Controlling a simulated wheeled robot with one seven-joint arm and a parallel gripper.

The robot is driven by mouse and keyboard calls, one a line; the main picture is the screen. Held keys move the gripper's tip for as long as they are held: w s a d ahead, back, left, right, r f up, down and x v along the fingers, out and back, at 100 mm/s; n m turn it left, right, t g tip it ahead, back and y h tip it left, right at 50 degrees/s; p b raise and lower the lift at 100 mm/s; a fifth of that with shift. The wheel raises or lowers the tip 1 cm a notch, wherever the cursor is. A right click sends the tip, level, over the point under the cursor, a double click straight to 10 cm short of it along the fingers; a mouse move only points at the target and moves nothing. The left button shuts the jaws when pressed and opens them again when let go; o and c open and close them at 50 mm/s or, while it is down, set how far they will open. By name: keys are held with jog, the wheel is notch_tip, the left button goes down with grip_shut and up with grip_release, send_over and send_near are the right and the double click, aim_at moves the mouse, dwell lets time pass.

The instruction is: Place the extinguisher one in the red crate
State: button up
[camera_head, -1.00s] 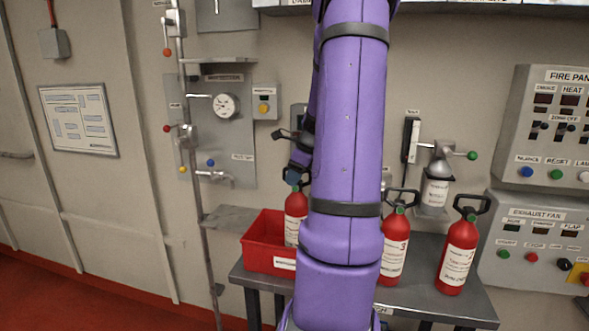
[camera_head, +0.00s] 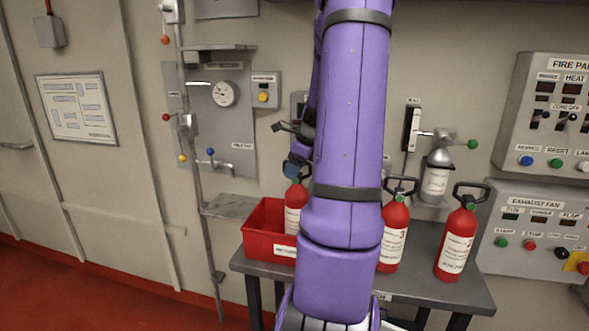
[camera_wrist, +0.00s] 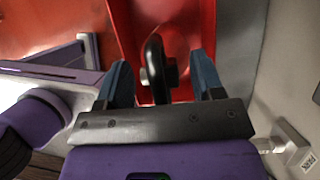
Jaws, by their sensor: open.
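A red extinguisher (camera_head: 296,216) stands upright, apparently inside the red crate (camera_head: 257,247) at the table's left end. My arm hides its right side and its number cannot be read. In the wrist view its black handle (camera_wrist: 154,75) lies between the fingers, with the crate's red wall (camera_wrist: 124,22) around it. My gripper (camera_wrist: 161,72) is open, with a finger on each side of the handle and gaps showing. In the head view my gripper (camera_head: 294,170) is just above the extinguisher's top, partly hidden by my arm.
Two more red extinguishers stand on the grey table (camera_head: 420,283): one marked 3 (camera_head: 393,240) beside my arm and one farther right (camera_head: 457,245). A silver cylinder (camera_head: 436,180) hangs on the wall behind. Wall panels and a valve pipe (camera_head: 197,190) flank the table.

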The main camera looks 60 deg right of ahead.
jog(key=v, duration=1.2)
jog(key=w+a+r+n+h, duration=0.1)
jog(key=w+a+r+n, duration=0.15)
jog(key=a+n, duration=0.7)
jog(key=w+a+r+n, duration=0.25)
jog(key=a+n, duration=0.25)
jog(key=a, duration=0.9)
jog(key=s+a+f+n, duration=0.1)
jog(key=s+a+n, duration=0.4)
jog(key=a+n, duration=0.4)
jog(key=s+a+n+t, duration=0.1)
jog(key=s+a+n, duration=0.4)
jog(key=a+n, duration=0.4)
jog(key=shift+s+a+f, duration=0.15)
jog(key=shift+a+f, duration=0.15)
jog(key=shift+f, duration=0.1)
